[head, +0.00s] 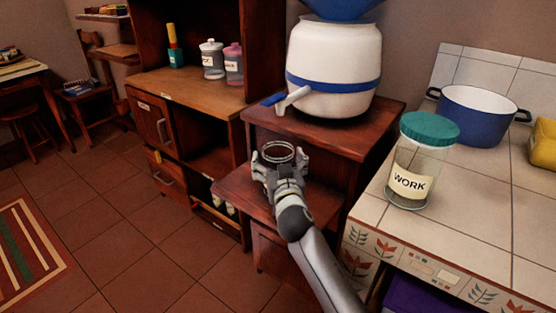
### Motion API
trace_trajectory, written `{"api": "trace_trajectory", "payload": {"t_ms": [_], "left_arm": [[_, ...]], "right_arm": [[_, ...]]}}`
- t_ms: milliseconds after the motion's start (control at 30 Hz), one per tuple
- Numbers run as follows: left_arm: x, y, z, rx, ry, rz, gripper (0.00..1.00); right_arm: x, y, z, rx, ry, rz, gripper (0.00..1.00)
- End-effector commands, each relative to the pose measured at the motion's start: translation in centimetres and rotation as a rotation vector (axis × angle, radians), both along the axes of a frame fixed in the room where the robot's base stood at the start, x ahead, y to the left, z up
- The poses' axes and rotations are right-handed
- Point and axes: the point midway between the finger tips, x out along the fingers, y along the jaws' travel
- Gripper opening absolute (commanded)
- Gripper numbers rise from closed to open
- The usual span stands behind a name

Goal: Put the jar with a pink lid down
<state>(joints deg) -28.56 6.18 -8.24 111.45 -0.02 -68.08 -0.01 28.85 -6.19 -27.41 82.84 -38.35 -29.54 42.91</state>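The jar with a pink lid (234,65) stands upright on the wooden cabinet top (190,86) at the upper middle, right beside a similar jar with a grey-white lid (211,58). Both have pale labels. My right gripper (279,160) is well below and to the right of them, over the small dark wood stand. Its fingers are spread apart, with a round, dark-looking glass rim (278,149) showing between or just behind them. I cannot tell whether they touch it. No gripper is at the pink-lidded jar. My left gripper is out of view.
A white and blue water dispenser (334,65) stands on the upper stand. On the tiled counter (470,215) are a green-lidded jar marked WORK (412,178) and a blue pot (477,115). Open tiled floor (120,215) lies at left.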

Motion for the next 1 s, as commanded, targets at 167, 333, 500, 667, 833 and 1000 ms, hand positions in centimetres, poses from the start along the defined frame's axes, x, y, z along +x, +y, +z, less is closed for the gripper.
{"api": "trace_trajectory", "payload": {"t_ms": [167, 333, 500, 667, 833, 1000], "left_arm": [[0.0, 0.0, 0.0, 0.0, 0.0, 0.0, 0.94], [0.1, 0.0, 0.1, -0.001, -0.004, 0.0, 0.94], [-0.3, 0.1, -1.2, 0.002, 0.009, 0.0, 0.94], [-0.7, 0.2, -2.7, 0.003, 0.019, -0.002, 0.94], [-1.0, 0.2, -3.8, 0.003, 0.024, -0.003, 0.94], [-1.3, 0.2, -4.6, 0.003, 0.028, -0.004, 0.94]], "right_arm": [[0.0, 0.0, 0.0, 0.0, 0.0, 0.0, 0.91], [0.0, 0.0, 0.2, 0.0, 0.0, 0.0, 0.91], [-1.8, -0.3, 0.1, 0.002, 0.001, 0.0, 0.91], [-4.5, -0.7, 0.1, 0.002, 0.001, 0.001, 0.91], [-7.5, -1.1, 0.1, 0.002, 0.002, 0.001, 0.91], [-10.0, -1.6, 0.1, 0.001, 0.001, 0.001, 0.91]]}}
